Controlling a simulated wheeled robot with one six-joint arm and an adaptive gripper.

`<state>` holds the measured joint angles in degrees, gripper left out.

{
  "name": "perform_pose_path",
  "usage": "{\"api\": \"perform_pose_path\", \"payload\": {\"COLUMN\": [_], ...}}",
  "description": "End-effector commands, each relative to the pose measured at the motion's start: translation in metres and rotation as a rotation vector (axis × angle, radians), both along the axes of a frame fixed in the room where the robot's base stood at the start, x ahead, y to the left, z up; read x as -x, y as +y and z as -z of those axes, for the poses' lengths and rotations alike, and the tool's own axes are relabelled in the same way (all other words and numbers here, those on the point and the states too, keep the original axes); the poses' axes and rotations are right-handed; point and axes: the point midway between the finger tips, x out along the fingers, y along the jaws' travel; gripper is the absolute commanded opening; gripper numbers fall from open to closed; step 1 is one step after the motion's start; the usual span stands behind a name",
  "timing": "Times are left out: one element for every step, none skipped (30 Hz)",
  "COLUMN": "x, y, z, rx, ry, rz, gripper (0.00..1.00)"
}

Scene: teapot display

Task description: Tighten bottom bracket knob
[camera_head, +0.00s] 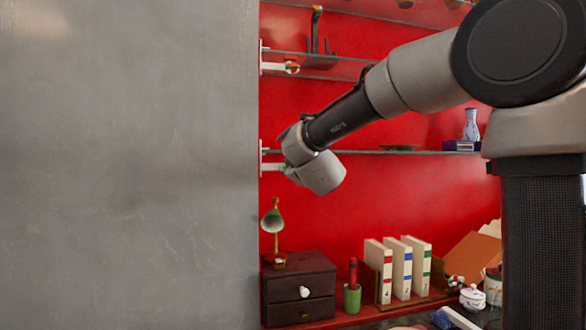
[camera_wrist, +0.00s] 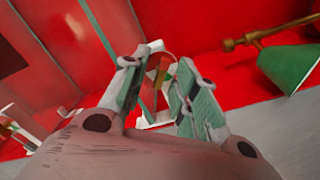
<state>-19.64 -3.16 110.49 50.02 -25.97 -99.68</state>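In the head view a white shelf bracket (camera_head: 263,166) sits at the cabinet's left edge by the lower glass shelf; my wrist covers part of it, and its knob does not show there. In the wrist view my gripper (camera_wrist: 163,62) has its two fingers spread apart. Between them is a small orange-brown rounded part, likely the knob (camera_wrist: 159,70), with white bracket pieces around it. The fingers stand on either side of it; whether either touches it I cannot tell. The fingers are hidden in the head view.
Another bracket with a brass knob (camera_head: 291,67) is higher up. A green lamp (camera_head: 272,220) stands below my wrist on a dark drawer box (camera_head: 298,290); its shade (camera_wrist: 292,66) shows at the wrist view's right. A grey wall (camera_head: 130,170) borders the left.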

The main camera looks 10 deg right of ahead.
Motion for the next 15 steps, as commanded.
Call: {"api": "perform_pose_path", "payload": {"x": [0.0001, 0.0001, 0.0002, 0.0002, 0.0002, 0.0002, 0.0002, 0.0003, 0.0003, 0.0003, 0.0003, 0.0003, 0.0003, 0.0003, 0.0003], "y": [0.0001, 0.0001, 0.0001, 0.0001, 0.0001, 0.0001, 0.0002, 0.0002, 0.0002, 0.0002, 0.0002, 0.0003, 0.0002, 0.0002, 0.0001], "z": [0.0, 0.0001, 0.0, 0.0, 0.0, 0.0, 0.0001, 0.0001, 0.0001, 0.0001, 0.0001, 0.0002, 0.0001, 0.0001, 0.0002], "rx": [0.0, 0.0, 0.0, 0.0, 0.0, 0.0, 0.0, 0.0, 0.0, -0.001, -0.002, -0.004, -0.007, -0.012, -0.02], "ry": [0.0, 0.0, 0.0, 0.0, 0.0, 0.0, 0.0, 0.0, 0.001, 0.001, 0.001, 0.001, 0.001, 0.001, 0.001], "rz": [0.0, 0.0, 0.0, 0.0, 0.0, 0.0, 0.0, 0.0, -0.001, -0.001, -0.001, -0.001, -0.001, -0.001, -0.001], "gripper": [0.2, 0.15, 0.08, 0.02, 0.0, 0.0, 0.0, 0.0, 0.0, 0.0, 0.0, 0.0, 0.0, 0.0, 0.0]}}
